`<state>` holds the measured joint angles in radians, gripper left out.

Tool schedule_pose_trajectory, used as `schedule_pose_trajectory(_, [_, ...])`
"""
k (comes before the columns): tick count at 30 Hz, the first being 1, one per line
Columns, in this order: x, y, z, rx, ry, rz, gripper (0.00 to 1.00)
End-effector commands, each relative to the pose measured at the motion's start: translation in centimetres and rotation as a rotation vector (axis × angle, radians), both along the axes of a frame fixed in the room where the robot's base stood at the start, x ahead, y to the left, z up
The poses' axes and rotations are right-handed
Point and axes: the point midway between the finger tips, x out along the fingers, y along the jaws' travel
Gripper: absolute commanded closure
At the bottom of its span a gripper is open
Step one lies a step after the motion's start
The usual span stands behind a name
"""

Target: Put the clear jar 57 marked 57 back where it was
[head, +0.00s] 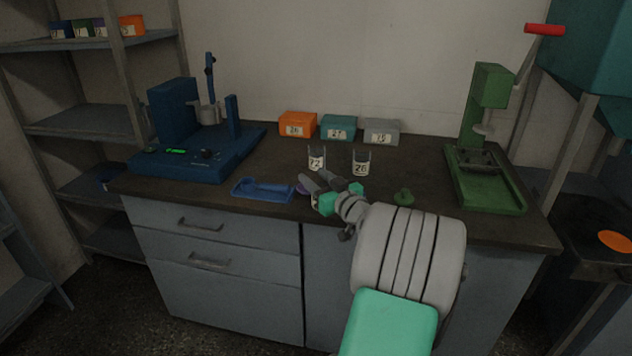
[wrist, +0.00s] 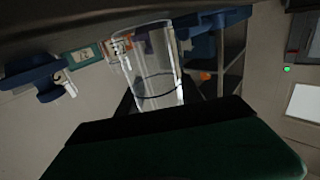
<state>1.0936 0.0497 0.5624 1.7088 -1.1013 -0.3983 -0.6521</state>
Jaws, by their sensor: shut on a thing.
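My gripper (head: 316,189) is shut on a clear jar near the front edge of the bench. The wrist view shows the jar (wrist: 155,75) between the dark fingers, see-through, with a dark ring around it and a pale label at its side. I cannot read the number there. In the head view the jar is mostly hidden by the fingers, with only a bit of pale label below them. I cannot tell whether it touches the bench. Two other clear jars stand behind it: one with an unclear number (head: 316,162) and one marked 26 (head: 361,165).
Orange (head: 297,125), teal (head: 338,128) and grey (head: 381,132) boxes stand along the wall. A blue machine (head: 185,140) is at left, a green press (head: 485,175) at right.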

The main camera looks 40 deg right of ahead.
Motion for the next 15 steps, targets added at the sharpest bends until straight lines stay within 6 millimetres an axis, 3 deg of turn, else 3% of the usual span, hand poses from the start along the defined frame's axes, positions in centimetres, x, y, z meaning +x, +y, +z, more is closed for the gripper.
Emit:
schedule_pose_trajectory(11, [-0.02, -0.02, -0.38, -0.002, -0.001, -0.001, 1.0])
schedule_pose_trajectory(12, [-0.02, -0.02, -0.23, -0.002, -0.001, -0.001, 0.53])
schedule_pose_trajectory(15, [-0.02, -0.02, -0.22, -0.001, 0.0, -0.001, 0.45])
